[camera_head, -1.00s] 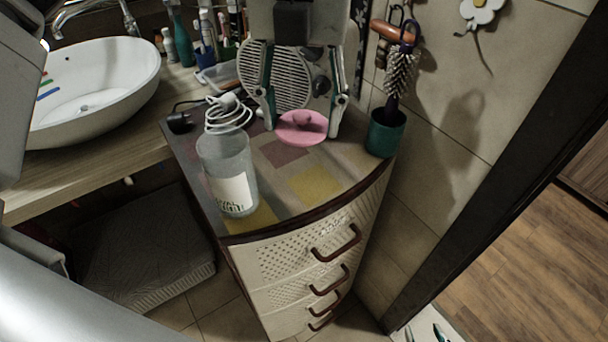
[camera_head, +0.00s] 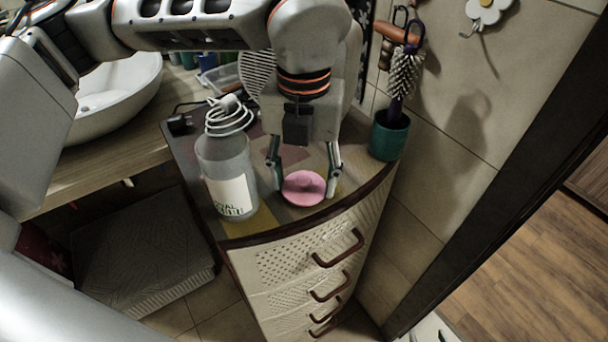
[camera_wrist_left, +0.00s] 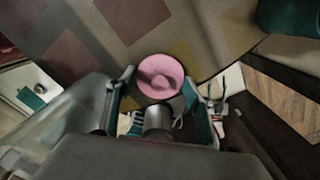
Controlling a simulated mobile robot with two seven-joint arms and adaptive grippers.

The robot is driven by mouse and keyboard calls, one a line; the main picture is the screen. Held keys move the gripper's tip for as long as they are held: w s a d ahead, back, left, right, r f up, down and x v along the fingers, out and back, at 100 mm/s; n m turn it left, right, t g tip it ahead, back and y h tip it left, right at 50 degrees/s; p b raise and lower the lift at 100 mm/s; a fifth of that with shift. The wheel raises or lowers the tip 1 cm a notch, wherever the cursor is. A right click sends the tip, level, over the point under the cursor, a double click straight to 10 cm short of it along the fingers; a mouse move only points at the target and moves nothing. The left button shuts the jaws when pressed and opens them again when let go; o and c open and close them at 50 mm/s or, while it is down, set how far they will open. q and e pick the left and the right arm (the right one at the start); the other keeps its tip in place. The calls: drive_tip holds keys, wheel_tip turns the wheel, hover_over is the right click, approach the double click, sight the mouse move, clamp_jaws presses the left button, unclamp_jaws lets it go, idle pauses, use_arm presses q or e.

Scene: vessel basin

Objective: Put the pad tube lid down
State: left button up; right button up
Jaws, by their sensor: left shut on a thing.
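The pink round lid (camera_head: 304,188) with a raised knob is over the front part of the cabinet top, to the right of the translucent tube. My left gripper (camera_head: 305,183) points down with its fingers on either side of the lid and is shut on it. The left wrist view shows the lid (camera_wrist_left: 160,76) between the fingertips. Whether it touches the surface is hard to tell. The pad tube (camera_head: 226,170) stands upright with a white label.
The cabinet top (camera_head: 270,226) has a dark curved front edge close to the lid. A teal cup (camera_head: 388,138) with a brush stands at the back right. A coiled white cable (camera_head: 229,115) is at the tube's top end. The sink (camera_head: 120,95) is at the left.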

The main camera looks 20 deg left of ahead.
sight(304, 180)
use_arm(q)
drive_tip(key=shift+f, duration=0.15)
drive_tip(key=o, duration=0.8)
wheel_tip(304, 180, up, 12)
drive_tip(key=shift+r+p, duration=0.25)
drive_tip(key=shift+p, duration=0.25)
